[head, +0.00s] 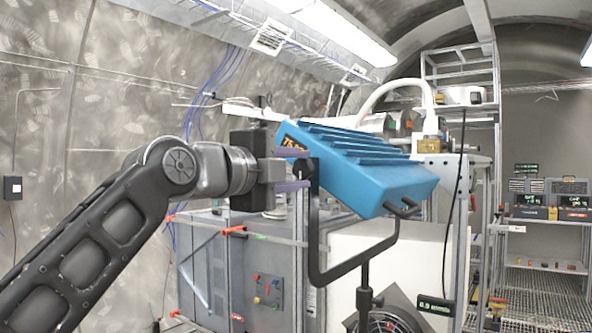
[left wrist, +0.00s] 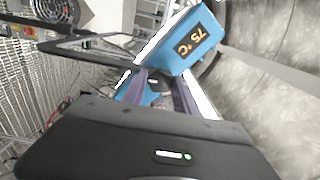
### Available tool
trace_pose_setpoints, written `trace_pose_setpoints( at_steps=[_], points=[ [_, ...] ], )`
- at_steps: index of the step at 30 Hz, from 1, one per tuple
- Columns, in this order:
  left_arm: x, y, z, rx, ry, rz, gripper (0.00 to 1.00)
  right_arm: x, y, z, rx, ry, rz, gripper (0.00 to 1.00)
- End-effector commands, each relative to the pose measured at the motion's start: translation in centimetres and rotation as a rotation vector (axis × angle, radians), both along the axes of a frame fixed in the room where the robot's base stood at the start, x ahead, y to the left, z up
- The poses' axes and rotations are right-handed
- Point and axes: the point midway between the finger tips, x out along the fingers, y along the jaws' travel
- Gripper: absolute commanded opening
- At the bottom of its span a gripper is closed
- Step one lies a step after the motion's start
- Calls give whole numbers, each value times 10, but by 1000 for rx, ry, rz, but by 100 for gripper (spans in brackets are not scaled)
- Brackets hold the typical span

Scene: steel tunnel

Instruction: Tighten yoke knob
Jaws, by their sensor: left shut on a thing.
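A blue finned unit (head: 365,165) sits tilted in a black U-shaped yoke (head: 315,235) on a stand. Its orange display reads 75 °C in the left wrist view (left wrist: 193,43). The dark yoke knob (head: 304,169) is at the yoke's left arm top, partly hidden by my fingers. My left gripper (head: 296,170) comes in from the left, one finger above and one below the knob, and is shut on it. In the left wrist view, the fingers (left wrist: 162,90) reach toward the yoke arm; the knob between them is hard to make out. My right gripper is not in view.
A grey cabinet (head: 265,265) with coloured buttons stands behind and below. A metal shelf (head: 545,262) with devices stands at the right. Open space lies left of the yoke around my arm.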

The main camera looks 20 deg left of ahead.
Motion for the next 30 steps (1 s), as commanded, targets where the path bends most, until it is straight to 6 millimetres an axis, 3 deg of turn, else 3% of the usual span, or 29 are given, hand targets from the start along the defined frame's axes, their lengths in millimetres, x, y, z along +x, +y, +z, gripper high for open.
trace_pose_setpoints(
  at_steps=[4,5,12,23,30],
  points=[
    [0,-1,-1,0,3,-1,0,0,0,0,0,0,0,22],
    [0,-1,-1,0,3,-1,37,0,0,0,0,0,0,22],
    [0,0,-1,-1,3,-1,56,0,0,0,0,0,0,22],
    [-5,2,-1,-2,1,0,56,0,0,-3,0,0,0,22],
    [-36,15,-3,-3,-1,1,56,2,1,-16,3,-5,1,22]
  ],
)
